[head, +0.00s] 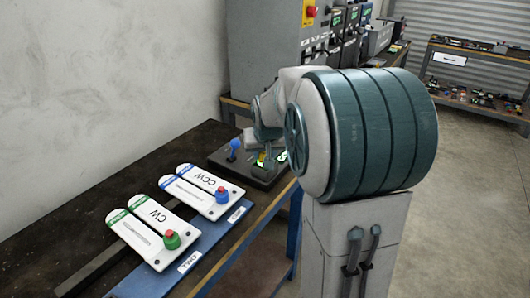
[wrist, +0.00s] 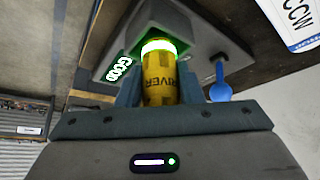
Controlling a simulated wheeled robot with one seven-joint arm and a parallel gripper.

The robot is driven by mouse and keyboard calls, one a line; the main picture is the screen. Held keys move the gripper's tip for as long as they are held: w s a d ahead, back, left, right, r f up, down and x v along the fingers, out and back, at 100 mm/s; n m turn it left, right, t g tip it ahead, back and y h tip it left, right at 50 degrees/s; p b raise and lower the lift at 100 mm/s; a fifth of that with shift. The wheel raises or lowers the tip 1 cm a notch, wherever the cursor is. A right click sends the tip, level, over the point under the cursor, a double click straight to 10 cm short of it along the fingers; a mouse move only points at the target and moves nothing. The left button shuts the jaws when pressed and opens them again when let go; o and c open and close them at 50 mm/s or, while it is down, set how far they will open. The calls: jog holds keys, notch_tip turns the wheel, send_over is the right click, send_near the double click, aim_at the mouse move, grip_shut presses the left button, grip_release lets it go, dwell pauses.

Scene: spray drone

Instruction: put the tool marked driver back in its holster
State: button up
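The driver (wrist: 160,78) is a yellow and black cylinder with its marking partly readable in the wrist view. Its far end meets a bright green-white ring at the dark holster base (wrist: 205,50); how deep it sits is hard to tell. My gripper (wrist: 160,92) has one finger on each side of the driver and looks shut on it. A lit green GOOD sign (wrist: 118,68) shows beside the driver. In the head view the holster base (head: 258,180) is on the bench, and the driver (head: 261,160) shows only as a small yellow patch. My arm hides most of my gripper there.
A blue knobbed lever (head: 234,146) stands on the base, close to the driver. White CCW (head: 207,181) and CW (head: 155,214) panels, with blue and green red-topped knobs, lie nearer on the bench. A grey control cabinet (head: 262,50) stands behind.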

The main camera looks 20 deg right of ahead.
jog(key=o, duration=0.3)
jog(key=shift+o, duration=0.2)
jog(key=shift+r, duration=0.15)
jog(key=p+v, duration=0.2)
jog(key=v, duration=1)
jog(key=s+a+f+n+g+y, duration=0.1)
jog(key=s+a+f, duration=0.3)
jog(key=s, duration=0.6)
jog(key=s+a+f+n+g, duration=0.2)
jog(key=s+a+f, duration=0.3)
jog(key=s+f, duration=0.3)
jog(key=shift+s+a+g+y, duration=0.3)
jog(key=shift+s+g+y, duration=0.1)
jog(key=shift+s, duration=0.8)
